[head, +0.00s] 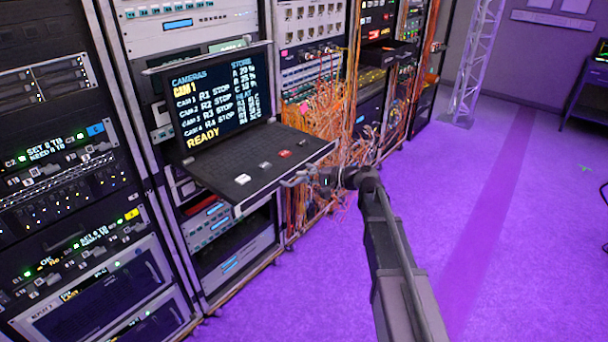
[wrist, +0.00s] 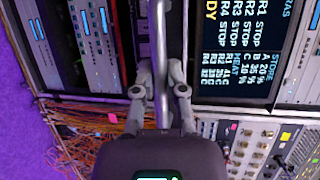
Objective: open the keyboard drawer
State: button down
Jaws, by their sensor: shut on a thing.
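The keyboard drawer (head: 262,160) is a dark tray with a few white, grey and red keys, standing out of the rack below a lit screen (head: 220,98). The screen reads CAMERAS and READY. My gripper (head: 296,182) is at the drawer's front edge, right of its middle. In the wrist view, my gripper (wrist: 160,82) has its two fingers on either side of a grey bar handle (wrist: 162,40) and is shut on it. The drawer's keys are not clear in the wrist view.
Orange cables (head: 322,125) hang in a tangle right of the drawer, close to my gripper. Racks (head: 60,150) stand left of it. A truss tower (head: 478,60) stands at the back right. The purple floor (head: 480,200) on the right is mostly clear.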

jog(key=shift+d, duration=0.15)
jog(key=c, duration=0.7)
grip_release()
jog(key=shift+s, duration=0.15)
